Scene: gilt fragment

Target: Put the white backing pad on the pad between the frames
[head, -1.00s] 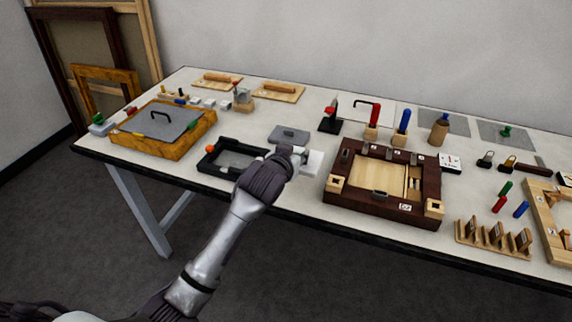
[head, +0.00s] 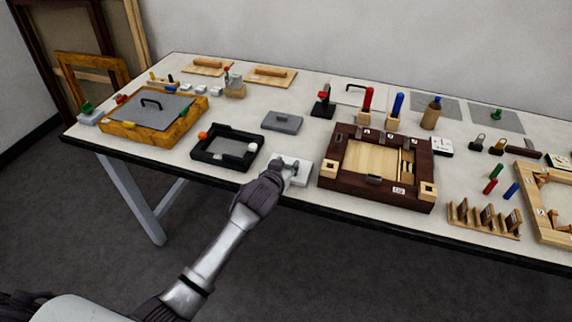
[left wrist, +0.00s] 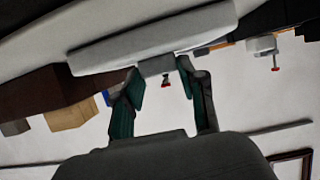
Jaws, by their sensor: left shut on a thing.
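The white backing pad (head: 301,175) is near the table's front edge, between the black frame (head: 210,160) and the dark brown frame (head: 330,181). My left gripper (head: 288,168) is at the pad's left part and shut on it. In the left wrist view the gripper's fingers (left wrist: 160,85) close on a grey grip piece (left wrist: 157,66) below the white slab (left wrist: 150,36). I cannot tell whether the pad touches what is beneath it; any pad under it is hidden. My right gripper is not in view.
A grey slab with a small knob (head: 282,122) lies behind the white pad. Red and blue handled tools (head: 366,100) stand behind the brown frame. Small wooden racks (head: 484,219) are at right.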

